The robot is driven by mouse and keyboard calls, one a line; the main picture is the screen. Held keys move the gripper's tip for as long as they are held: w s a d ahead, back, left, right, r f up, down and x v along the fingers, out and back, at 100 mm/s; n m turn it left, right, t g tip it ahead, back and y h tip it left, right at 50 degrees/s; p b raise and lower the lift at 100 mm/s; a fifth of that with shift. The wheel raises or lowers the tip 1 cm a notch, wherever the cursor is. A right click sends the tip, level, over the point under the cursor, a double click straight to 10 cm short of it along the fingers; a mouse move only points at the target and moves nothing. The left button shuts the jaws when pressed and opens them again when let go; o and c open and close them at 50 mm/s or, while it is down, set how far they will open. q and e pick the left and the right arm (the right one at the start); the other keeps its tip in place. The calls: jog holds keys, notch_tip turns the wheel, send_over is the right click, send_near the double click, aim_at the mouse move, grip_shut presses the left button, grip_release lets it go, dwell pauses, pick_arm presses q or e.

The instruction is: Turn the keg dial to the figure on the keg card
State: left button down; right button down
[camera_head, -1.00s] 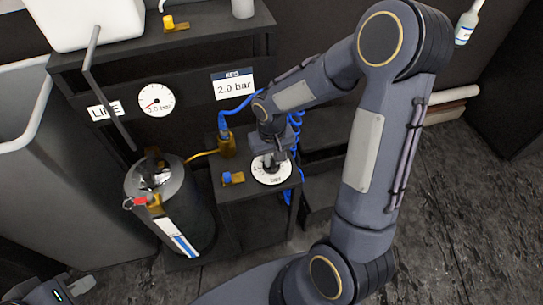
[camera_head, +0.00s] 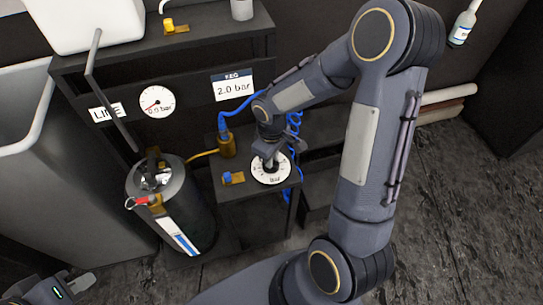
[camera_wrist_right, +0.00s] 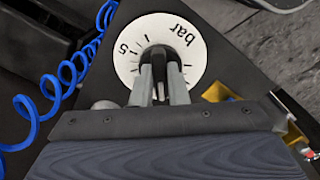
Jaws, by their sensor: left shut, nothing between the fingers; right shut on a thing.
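The keg dial (camera_head: 270,173) is a round white disc with black figures and the word "bar", lying on a small black stand. It also shows in the right wrist view (camera_wrist_right: 130,38), where a "5" is readable. My right gripper (camera_head: 269,160) points down over its middle and is shut on the dark knob (camera_wrist_right: 157,57) at its centre. The fingers hide part of the scale, so I cannot tell its setting. The keg card (camera_head: 233,86) reads "KEG 2.0 bar". My left gripper (camera_head: 82,284) is shut and empty at the lower left, away from the dial.
A dark keg (camera_head: 170,205) with a red-handled fitting stands left of the stand. A line gauge (camera_head: 157,101) reads "0.0 bar". A blue-handled valve (camera_head: 232,178) sits beside the dial. Blue coiled hose (camera_wrist_right: 35,110) runs close to my right gripper.

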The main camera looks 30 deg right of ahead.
dwell(0.4)
jog(key=c, duration=1.4)
grip_release()
jog(key=shift+c, duration=0.2)
notch_tip(320, 180, up, 8)
jog(key=shift+f+p, duration=0.1)
jog(key=shift+p, duration=0.7)
jog(key=s+a+r+m+t+y+p, duration=0.2)
jog(key=s+r+p, duration=0.4)
jog(key=r, duration=0.5)
jog(key=s+a+r+m+t+y+p, duration=0.1)
jog(key=s+r+m+p, duration=0.4)
jog(key=s+r, duration=0.5)
notch_tip(320, 180, up, 2)
jog(key=a+t+p, duration=0.1)
jog(key=t, duration=0.1)
jog(key=shift+s+a+r+t+y, duration=0.2)
jog(key=shift+s+r+t+y, duration=0.1)
jog(key=shift+s+y, duration=0.1)
